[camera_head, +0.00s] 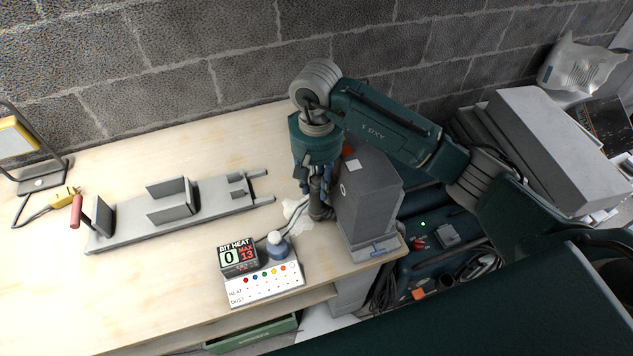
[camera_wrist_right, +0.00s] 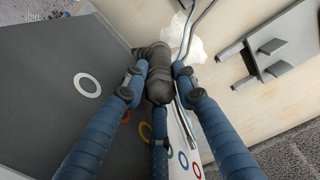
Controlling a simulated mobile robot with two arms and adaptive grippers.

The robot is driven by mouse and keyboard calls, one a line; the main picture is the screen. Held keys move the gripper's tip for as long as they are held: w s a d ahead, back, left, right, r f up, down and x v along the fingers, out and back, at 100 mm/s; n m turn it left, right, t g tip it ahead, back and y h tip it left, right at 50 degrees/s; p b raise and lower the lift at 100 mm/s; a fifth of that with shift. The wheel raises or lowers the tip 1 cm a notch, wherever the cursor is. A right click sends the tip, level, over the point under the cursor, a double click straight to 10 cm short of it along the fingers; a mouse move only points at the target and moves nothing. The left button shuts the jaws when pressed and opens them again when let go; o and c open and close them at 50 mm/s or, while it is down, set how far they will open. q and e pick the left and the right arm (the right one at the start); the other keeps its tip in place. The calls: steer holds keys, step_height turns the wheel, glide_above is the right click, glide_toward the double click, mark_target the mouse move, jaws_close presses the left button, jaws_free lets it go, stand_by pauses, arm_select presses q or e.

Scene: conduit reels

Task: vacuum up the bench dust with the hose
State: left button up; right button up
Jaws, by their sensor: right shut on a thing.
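My right gripper (camera_head: 310,178) is shut on a dark grey hose nozzle (camera_head: 319,205). It points down close to the bench top (camera_head: 150,290), and I cannot tell whether it touches. In the right wrist view my blue fingers (camera_wrist_right: 156,78) close around the nozzle (camera_wrist_right: 154,57). A pale whitish patch, apparently the dust (camera_head: 291,211), lies on the wood just left of the nozzle. It also shows in the right wrist view (camera_wrist_right: 198,50), beyond the nozzle and partly behind a thin cable. My left gripper is out of view.
A tall grey box (camera_head: 368,205) with a white ring stands right beside the nozzle. A white panel with coloured rings (camera_head: 262,287), a bit heat display (camera_head: 239,257) and a small bottle (camera_head: 277,246) stand in front. A long grey metal fixture (camera_head: 215,196) lies to the left.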

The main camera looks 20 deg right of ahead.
steer(key=shift+w, duration=0.1)
steer(key=shift+w+f+b, duration=0.1)
steer(key=shift+w+b, duration=0.7)
steer(key=shift+b, duration=0.05)
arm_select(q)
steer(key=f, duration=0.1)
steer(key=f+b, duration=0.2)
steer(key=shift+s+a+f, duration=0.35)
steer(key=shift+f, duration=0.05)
arm_select(e)
steer(key=w, duration=0.3)
steer(key=shift+a, duration=0.1)
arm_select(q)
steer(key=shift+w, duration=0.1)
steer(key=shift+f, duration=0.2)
arm_select(e)
steer(key=s+a, duration=0.4)
steer(key=s, duration=0.1)
steer(key=shift+a, duration=0.35)
